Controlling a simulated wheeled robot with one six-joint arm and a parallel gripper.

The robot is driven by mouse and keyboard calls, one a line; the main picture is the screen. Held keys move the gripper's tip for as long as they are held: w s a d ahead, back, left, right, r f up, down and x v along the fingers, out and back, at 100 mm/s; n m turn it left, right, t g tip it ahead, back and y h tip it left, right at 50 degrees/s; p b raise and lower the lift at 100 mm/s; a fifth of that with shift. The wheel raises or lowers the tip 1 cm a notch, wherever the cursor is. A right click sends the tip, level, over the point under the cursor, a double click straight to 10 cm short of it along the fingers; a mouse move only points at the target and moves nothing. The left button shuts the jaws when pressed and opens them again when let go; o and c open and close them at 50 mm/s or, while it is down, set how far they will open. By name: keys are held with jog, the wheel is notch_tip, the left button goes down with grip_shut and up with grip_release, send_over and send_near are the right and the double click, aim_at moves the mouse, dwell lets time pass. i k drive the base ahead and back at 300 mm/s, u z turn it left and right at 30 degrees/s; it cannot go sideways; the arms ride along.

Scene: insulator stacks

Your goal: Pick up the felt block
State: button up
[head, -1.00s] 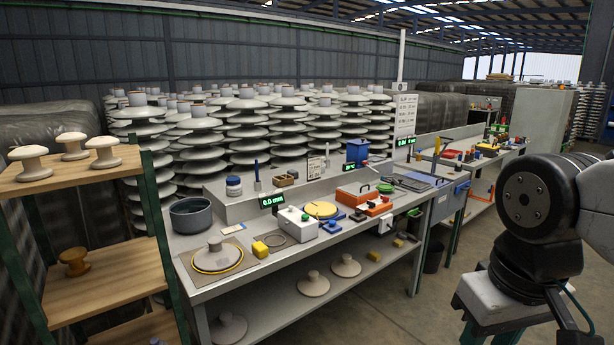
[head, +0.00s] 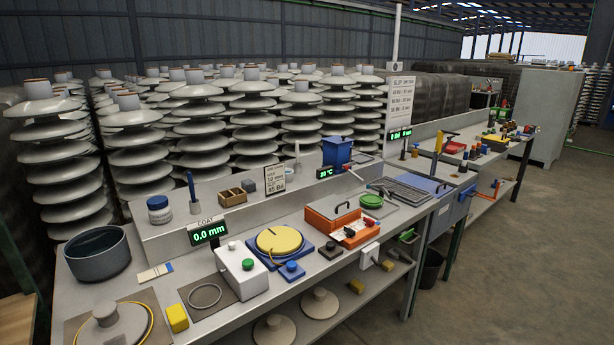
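No block is marked as felt, and I cannot tell which one it is. A small dark grey block (head: 249,186) sits on the raised back ledge of the bench, right of a wooden divided box (head: 232,197). A yellow block (head: 177,318) lies on the bench top at the front left, beside a grey mat with a ring. My gripper is not in view.
The workbench (head: 325,262) holds a dark pot (head: 98,254), a white box (head: 241,270), a yellow disc (head: 279,241) and an orange box (head: 333,219). Insulator stacks (head: 195,120) stand close behind. Open floor (head: 520,260) lies to the right.

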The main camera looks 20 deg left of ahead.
aim_at(248, 185)
jog(key=z, duration=0.05)
jog(key=i, duration=1.65)
jog(key=u, duration=1.45)
jog(key=i, duration=0.65)
jog(key=u, duration=0.65)
